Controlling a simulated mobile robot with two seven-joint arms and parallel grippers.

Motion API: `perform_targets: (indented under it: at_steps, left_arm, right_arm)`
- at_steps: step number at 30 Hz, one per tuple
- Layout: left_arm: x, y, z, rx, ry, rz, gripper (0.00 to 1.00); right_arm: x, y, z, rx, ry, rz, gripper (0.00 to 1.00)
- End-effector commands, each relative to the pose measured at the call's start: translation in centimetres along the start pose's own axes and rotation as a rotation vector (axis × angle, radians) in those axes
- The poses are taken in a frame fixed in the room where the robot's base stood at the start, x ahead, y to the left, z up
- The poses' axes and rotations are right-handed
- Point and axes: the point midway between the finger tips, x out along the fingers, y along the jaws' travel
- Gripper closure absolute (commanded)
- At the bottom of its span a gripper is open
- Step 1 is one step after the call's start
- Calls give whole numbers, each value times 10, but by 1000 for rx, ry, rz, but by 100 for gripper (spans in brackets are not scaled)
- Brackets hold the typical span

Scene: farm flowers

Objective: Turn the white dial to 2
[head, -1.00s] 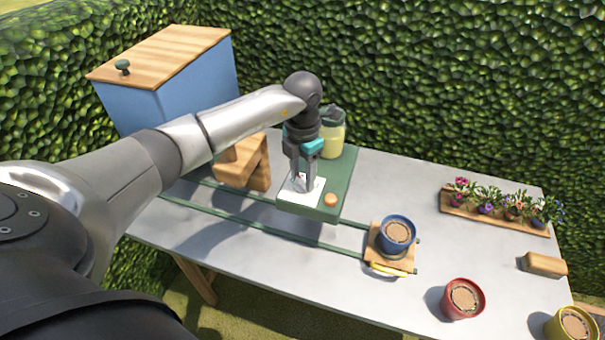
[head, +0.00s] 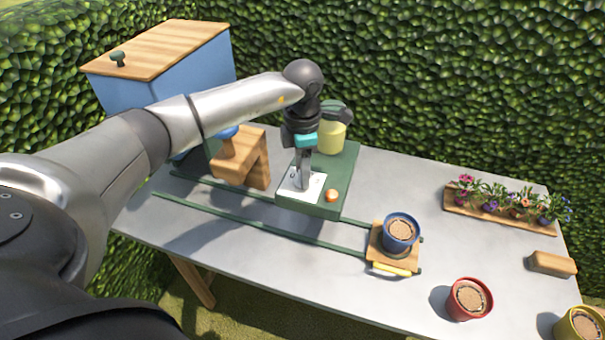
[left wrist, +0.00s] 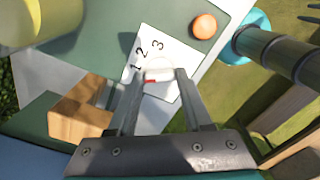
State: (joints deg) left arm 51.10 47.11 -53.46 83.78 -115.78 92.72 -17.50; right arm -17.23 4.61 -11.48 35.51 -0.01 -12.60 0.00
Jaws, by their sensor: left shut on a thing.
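The white dial (left wrist: 158,66) sits on a white plate (head: 291,187) printed with 1, 2 and 3, on top of the green box (head: 325,208). In the left wrist view the numbers on the plate (left wrist: 181,52) curve around the dial's upper left side. A red mark shows on the dial's lower left edge; I cannot tell which number it stands for. My left gripper (head: 304,185) points down at the plate. In the left wrist view its fingers (left wrist: 157,74) are shut on the dial, one on each side. My right gripper is not in view.
An orange button (head: 331,195) is beside the plate, and a pale yellow jar (head: 331,137) stands behind. A wooden block stand (head: 257,165) is left of the box. A blue pot (head: 400,231) stands on a wooden carriage at the rails' right end. A red pot (head: 469,299) is further right.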

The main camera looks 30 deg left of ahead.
Motion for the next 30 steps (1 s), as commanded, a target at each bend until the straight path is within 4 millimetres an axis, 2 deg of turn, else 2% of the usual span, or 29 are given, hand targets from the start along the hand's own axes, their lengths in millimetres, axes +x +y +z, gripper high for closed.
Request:
perform_targets:
  at_steps: [18,30]
  left_arm:
    - [0,1,0,576,-2,4,100]
    - [0,0,0,825,-2,3,100]
  right_arm:
    - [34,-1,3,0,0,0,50]
    - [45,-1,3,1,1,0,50]
